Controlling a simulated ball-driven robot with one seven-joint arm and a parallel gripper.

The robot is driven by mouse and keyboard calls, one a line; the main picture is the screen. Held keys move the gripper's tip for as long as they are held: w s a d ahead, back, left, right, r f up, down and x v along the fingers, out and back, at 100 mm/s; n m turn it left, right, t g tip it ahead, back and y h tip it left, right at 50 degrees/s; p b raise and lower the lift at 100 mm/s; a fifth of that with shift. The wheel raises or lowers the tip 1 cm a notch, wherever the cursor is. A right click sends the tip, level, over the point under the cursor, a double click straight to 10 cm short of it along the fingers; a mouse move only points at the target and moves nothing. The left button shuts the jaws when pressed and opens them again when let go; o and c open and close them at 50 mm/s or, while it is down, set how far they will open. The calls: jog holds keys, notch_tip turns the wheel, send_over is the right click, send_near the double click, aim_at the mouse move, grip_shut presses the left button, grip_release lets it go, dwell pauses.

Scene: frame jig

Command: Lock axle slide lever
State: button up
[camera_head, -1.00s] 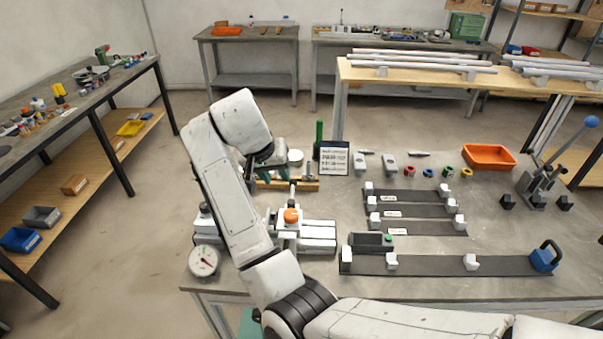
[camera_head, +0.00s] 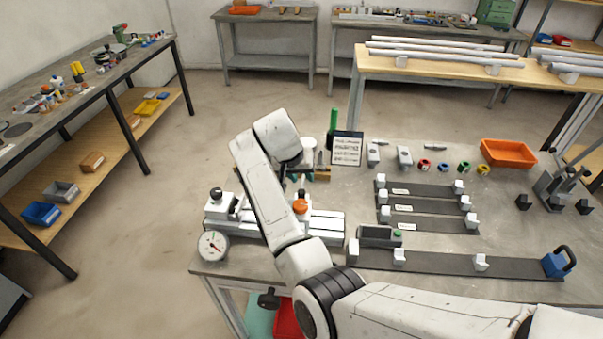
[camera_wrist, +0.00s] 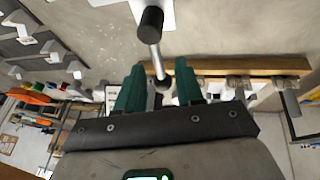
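In the wrist view a lever with a black knob (camera_wrist: 152,24) and a metal rod (camera_wrist: 158,62) runs down toward the gap between my green fingers. My gripper (camera_wrist: 160,88) is open, with its fingers on either side of the rod's lower end; I cannot tell whether they touch it. In the head view the white slide jig (camera_head: 325,232) sits at the bench's left end, with an orange knob (camera_head: 300,206) and a black-knobbed block (camera_head: 217,194). Which lever is the axle slide's is unclear.
A dial gauge (camera_head: 212,246) stands at the bench's front left corner. A sign (camera_head: 346,149) and a green post (camera_head: 333,122) stand behind the jig. Dark strips with white blocks (camera_head: 480,263) lie right of it. A wooden bar (camera_wrist: 240,66) crosses the wrist view.

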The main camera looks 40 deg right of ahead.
jog(key=shift+f, duration=0.15)
jog(key=shift+c, duration=0.2)
grip_shut()
